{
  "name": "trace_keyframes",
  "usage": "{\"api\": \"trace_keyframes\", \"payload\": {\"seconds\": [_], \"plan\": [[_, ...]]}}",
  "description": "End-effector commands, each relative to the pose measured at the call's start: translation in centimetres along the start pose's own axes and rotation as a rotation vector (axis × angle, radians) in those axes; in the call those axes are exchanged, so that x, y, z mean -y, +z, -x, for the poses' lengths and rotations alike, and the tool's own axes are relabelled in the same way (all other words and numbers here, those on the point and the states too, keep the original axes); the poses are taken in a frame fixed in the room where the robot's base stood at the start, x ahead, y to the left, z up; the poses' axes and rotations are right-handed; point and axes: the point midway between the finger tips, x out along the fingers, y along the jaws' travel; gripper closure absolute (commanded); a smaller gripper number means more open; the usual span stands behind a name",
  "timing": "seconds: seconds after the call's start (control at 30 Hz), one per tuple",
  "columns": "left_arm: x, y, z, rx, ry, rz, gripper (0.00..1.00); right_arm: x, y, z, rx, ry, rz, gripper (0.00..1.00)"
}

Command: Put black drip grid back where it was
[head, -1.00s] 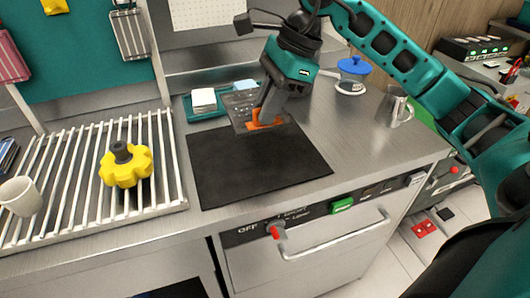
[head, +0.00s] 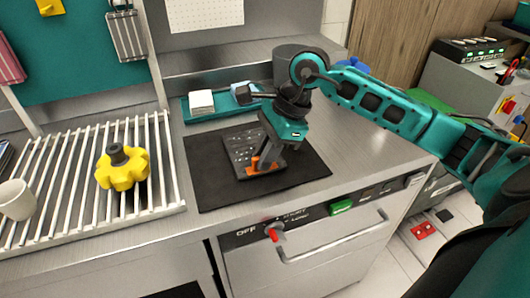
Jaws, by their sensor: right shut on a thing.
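The black drip grid (head: 241,147) is a dark perforated plate. It is over the black mat (head: 213,187) on the steel counter; I cannot tell whether it touches the mat. My right gripper (head: 258,168), with orange fingertips, is shut on the grid near its front right edge. The gripper hides part of the grid. My left gripper is not in view.
A yellow knob-shaped part (head: 123,168) and a white cup (head: 16,200) stand on the slatted rack (head: 75,205) at left. A teal tray (head: 188,114) with white and blue items lies behind the mat. The counter front has a red knob (head: 275,232).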

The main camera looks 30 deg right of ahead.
Motion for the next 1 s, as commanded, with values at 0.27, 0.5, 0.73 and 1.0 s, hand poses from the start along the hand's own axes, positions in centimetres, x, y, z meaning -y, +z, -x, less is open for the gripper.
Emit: {"api": "trace_keyframes", "payload": {"seconds": [0.27, 0.5, 0.73, 1.0], "plan": [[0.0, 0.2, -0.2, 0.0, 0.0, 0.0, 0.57, 0.0, -0.1, -0.2, -0.001, 0.0, 0.0, 0.69], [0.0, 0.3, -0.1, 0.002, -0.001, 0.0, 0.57, 0.0, -0.1, -0.2, -0.001, 0.0, 0.0, 0.58], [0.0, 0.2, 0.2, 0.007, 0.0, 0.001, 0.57, 0.1, 0.0, 0.4, -0.001, -0.001, -0.001, 0.58], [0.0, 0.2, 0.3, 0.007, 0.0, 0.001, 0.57, 0.1, 0.0, 5.7, -0.003, -0.007, 0.0, 0.58]]}}
